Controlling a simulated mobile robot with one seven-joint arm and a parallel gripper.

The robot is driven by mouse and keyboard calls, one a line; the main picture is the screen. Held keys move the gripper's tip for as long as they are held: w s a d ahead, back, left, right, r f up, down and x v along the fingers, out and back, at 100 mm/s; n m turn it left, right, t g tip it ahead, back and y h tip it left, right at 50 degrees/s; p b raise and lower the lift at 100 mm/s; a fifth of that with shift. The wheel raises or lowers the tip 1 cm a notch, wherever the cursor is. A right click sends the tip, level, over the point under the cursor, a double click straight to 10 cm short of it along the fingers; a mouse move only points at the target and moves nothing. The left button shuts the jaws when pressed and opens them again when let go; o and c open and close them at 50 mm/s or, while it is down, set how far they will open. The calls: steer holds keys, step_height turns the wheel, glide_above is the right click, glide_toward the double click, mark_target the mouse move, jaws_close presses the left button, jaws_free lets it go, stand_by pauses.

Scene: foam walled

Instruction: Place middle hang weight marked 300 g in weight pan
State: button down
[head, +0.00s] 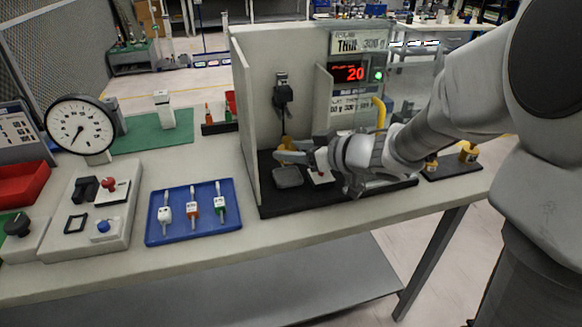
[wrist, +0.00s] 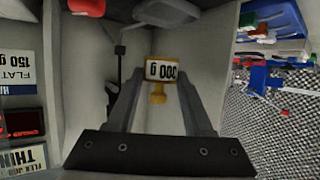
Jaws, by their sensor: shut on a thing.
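The weight marked 300 g shows between my fingers in the wrist view (wrist: 162,72), upside down, with a white label and a yellow body. In the head view its yellow part (head: 288,142) shows at my fingertips. My gripper (head: 284,152) is shut on it inside the walled foam booth. A grey plate, apparently the weight pan (head: 288,177), lies on the booth's dark base just below the gripper. A grey plate also shows at the top of the wrist view (wrist: 165,12). The weight is apart from the plate in the head view.
Pale booth walls (head: 246,130) stand left of and behind my gripper. A red display (head: 348,74) reads 20. A red-topped part (head: 321,174) sits beside the plate. More yellow weights (head: 467,152) stand on a dark base at right. A blue tray (head: 160,237) lies outside, left.

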mark_target(292, 180)
steer(key=shift+f+b, duration=1.2)
steer(key=shift+f, duration=1.25)
